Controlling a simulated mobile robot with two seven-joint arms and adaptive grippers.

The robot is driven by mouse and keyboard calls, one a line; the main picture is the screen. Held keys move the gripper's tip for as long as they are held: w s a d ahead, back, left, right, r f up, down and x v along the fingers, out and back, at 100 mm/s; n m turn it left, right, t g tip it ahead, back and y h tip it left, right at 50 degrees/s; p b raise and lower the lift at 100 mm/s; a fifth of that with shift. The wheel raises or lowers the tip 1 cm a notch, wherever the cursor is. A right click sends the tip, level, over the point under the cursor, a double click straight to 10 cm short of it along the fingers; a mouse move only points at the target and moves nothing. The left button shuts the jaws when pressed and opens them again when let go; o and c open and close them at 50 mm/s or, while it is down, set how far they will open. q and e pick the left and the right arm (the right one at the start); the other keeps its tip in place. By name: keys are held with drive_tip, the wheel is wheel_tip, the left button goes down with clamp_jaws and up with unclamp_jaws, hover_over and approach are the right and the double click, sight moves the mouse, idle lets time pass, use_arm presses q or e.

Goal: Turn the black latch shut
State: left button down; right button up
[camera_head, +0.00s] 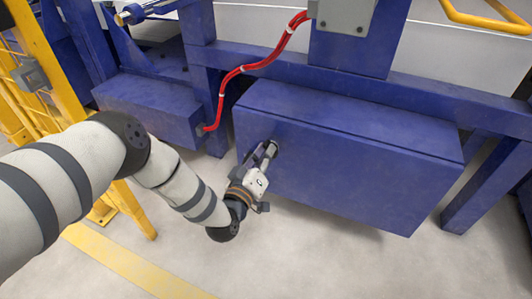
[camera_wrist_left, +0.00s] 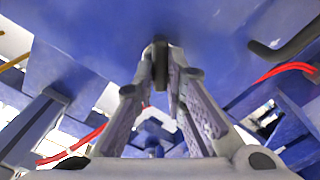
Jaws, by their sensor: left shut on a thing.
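The black latch sits on the front face of the large blue box (camera_head: 350,165), near its upper left corner. In the left wrist view a small dark piece of the latch (camera_wrist_left: 160,48) shows between the fingertips, against the blue face. My left gripper (camera_head: 267,153) reaches up to the box front from below left and is shut on the latch. The fingers hide most of the latch, so its exact angle cannot be told. My right gripper is in neither view.
A black bar handle (camera_wrist_left: 288,40) stands out from a blue surface in the wrist view. A red cable (camera_head: 240,70) runs down to a smaller blue box (camera_head: 150,105) at left. A yellow frame (camera_head: 70,60) stands at far left. Pale floor (camera_head: 300,260) below is clear.

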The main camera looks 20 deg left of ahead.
use_arm(q)
drive_tip(key=shift+f+n+b, duration=0.15)
drive_tip(key=shift+n+b, duration=0.15)
drive_tip(key=shift+n, duration=2.25)
drive_tip(key=shift+f+n+b, duration=0.1)
drive_tip(key=shift+n+b, duration=0.2)
drive_tip(key=shift+n, duration=2.25)
drive_tip(key=c, duration=1.6)
unclamp_jaws()
drive_tip(key=shift+c, duration=0.2)
drive_tip(key=s, duration=1.2)
drive_tip(key=shift+a, duration=0.25)
